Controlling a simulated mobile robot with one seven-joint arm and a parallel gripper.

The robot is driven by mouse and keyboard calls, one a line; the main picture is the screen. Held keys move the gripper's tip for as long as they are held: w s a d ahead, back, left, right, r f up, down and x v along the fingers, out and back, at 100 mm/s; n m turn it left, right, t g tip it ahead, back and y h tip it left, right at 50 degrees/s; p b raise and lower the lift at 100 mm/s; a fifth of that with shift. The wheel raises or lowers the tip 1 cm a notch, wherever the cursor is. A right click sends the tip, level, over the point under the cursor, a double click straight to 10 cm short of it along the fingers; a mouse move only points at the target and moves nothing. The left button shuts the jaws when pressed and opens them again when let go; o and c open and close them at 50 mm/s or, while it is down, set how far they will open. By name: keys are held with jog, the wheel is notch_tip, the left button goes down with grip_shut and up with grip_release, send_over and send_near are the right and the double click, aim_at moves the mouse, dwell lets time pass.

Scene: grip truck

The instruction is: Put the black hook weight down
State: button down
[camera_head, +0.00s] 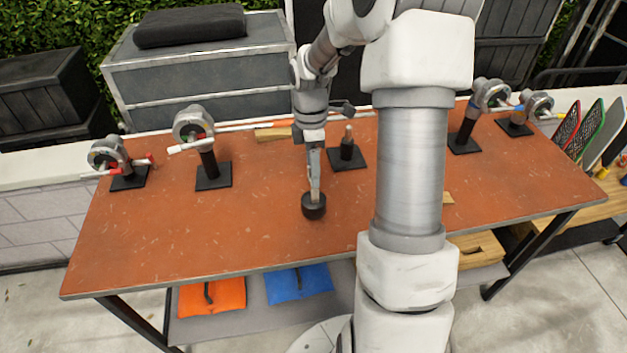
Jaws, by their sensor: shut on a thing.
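The black hook weight (313,209) is a short, round black body at the middle of the red-brown table (200,243). My gripper (314,194) points down above it and is shut on its upper part, with the weight's body hanging just below the fingertips. The weight looks upright. It is at or very near the tabletop; I cannot tell whether its base touches. My arm hides part of the table to the right.
Several clamp heads on black stands line the table's back, including one at left (207,160) and one at right (466,130). A short post on a black base (347,155) stands just behind the weight. The table's front left is clear. Orange (212,296) and blue (299,283) bags lie below.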

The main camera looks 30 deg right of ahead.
jog(key=shift+s+f, duration=0.1)
jog(key=shift+f, duration=1.85)
jog(key=shift+c, duration=1.7)
grip_release()
jog(key=shift+f, duration=0.1)
jog(key=shift+r, duration=0.2)
notch_tip(320, 180, up, 12)
jog(key=w, duration=0.1)
jog(key=shift+w+d, duration=0.15)
jog(key=shift+w, duration=0.15)
jog(key=shift+f, duration=0.1)
